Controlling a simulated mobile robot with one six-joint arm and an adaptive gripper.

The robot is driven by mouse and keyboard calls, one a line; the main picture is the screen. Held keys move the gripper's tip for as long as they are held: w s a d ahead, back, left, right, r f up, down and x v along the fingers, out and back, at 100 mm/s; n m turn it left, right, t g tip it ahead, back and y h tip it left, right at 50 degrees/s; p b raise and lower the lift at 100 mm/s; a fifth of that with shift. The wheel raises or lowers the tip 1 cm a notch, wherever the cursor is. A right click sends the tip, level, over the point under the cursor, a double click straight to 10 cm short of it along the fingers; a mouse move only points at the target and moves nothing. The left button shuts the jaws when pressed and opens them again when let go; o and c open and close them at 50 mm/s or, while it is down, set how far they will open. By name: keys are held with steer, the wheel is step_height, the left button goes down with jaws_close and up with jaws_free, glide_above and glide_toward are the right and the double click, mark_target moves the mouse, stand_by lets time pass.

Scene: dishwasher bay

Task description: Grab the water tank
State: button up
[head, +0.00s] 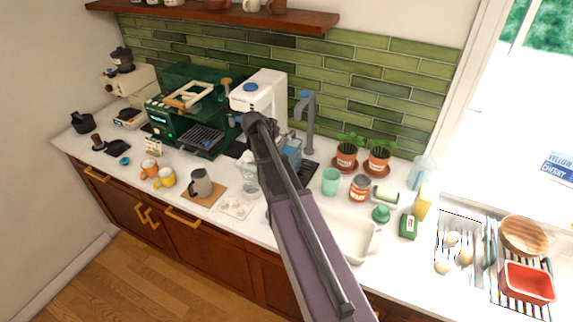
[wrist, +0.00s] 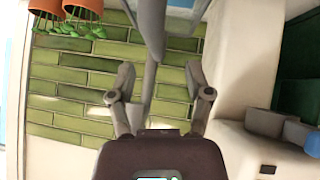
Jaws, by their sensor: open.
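The water tank seems to be the clear bluish container (head: 293,149) beside the white machine (head: 268,88) in the head view. My arm hides part of it, and I cannot make it out for sure in the wrist view. My gripper (wrist: 161,82) is open in the wrist view, which looks upside down. The grey tap (wrist: 151,85) shows between its two fingers, but I cannot tell how far behind them it is. In the head view my arm reaches to the front of the white machine and the fingers are hidden.
The grey tap (head: 308,115) stands right of the white machine. A green coffee machine (head: 195,115) is on the left. Potted plants (head: 378,158), a green cup (head: 330,181) and a can (head: 359,187) stand to the right. A glass jar (head: 250,178) is left of my arm.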

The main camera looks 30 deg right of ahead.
steer(key=x, duration=0.1)
steer(key=b+x, duration=0.2)
steer(key=shift+s+d+f, duration=0.1)
steer(key=shift+s+f, duration=0.1)
steer(key=shift+b+x, duration=0.65)
steer(key=shift+x, duration=0.2)
steer(key=shift+r, duration=0.1)
jaws_close()
